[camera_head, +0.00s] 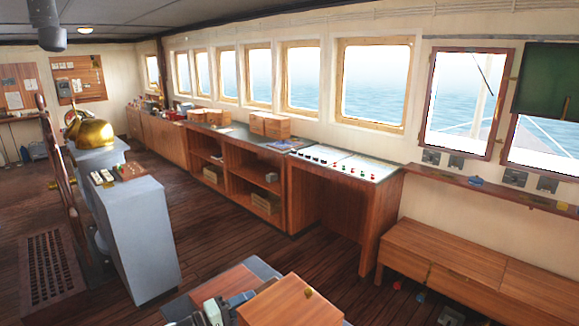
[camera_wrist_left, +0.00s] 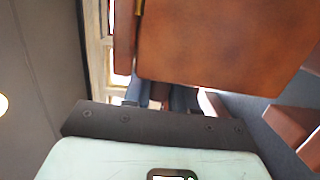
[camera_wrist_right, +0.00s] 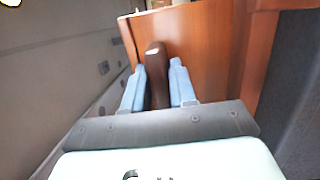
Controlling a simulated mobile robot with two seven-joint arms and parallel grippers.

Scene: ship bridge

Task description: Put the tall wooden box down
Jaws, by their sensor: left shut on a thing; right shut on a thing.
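The tall wooden box (camera_head: 290,303) is at the bottom edge of the head view, reddish-brown with a small brass knob. Its lower part is cut off there. My left gripper (camera_head: 240,298) is at the box's left side. In the left wrist view a box face (camera_wrist_left: 225,40) fills the top, and the left fingers (camera_wrist_left: 158,97) are shut on a brown part partly hidden by the box. In the right wrist view my right gripper (camera_wrist_right: 158,86) is shut on a dark brown handle (camera_wrist_right: 155,65) against the box's side (camera_wrist_right: 200,55). What lies beneath the box is hidden.
A grey console (camera_head: 140,240) stands to the left, with a brass binnacle (camera_head: 92,134) behind it. A long wooden counter (camera_head: 260,180) runs under the windows. A wooden bench (camera_head: 440,255) stands at right. The plank floor (camera_head: 240,240) is open between console and counter.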

